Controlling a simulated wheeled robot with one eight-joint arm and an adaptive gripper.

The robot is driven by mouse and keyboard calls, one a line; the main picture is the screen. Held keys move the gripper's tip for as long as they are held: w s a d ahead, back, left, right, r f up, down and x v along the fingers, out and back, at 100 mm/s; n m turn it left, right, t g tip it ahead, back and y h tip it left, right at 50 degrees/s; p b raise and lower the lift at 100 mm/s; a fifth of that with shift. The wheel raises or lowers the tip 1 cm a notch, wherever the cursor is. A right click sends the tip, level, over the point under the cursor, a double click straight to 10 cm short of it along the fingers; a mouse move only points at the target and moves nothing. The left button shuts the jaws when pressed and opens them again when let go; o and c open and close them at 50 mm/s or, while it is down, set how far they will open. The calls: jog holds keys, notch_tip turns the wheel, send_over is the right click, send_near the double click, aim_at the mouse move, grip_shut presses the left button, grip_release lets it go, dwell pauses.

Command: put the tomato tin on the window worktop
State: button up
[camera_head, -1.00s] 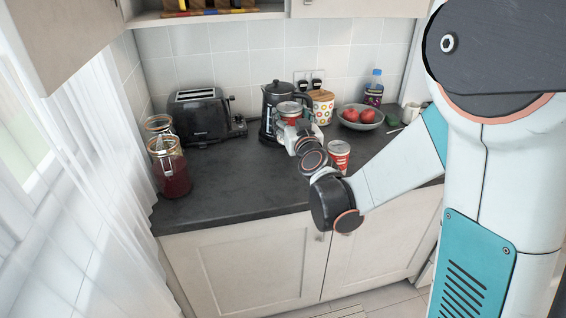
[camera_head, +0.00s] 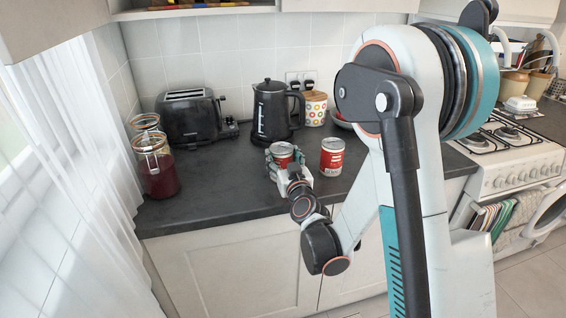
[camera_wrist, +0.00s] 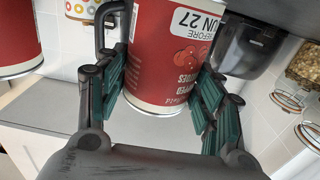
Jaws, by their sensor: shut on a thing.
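My gripper (camera_head: 290,174) is shut on a red tin with a tomato picture on its label (camera_wrist: 165,55). The tin also shows between the fingers in the head view (camera_head: 283,150). The fingers press its two sides in the wrist view. It is over the front part of the dark worktop (camera_head: 215,190); I cannot tell its exact height above it. The left end of this worktop lies beside the curtained window (camera_head: 45,130). A second red tin (camera_head: 332,158) stands upright on the worktop, right of my gripper.
A black kettle (camera_head: 271,112) stands behind the held tin, with a toaster (camera_head: 190,118) to its left. Glass jars, one with red contents (camera_head: 158,170), stand near the window. A spotted canister (camera_head: 315,108) is at the back. The worktop between jars and gripper is clear.

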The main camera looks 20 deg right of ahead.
jog(key=shift+f, duration=0.25)
jog(key=o, duration=1.6)
jog(key=shift+c, duration=0.2)
jog(key=shift+r, duration=0.15)
jog(key=shift+s, duration=0.1)
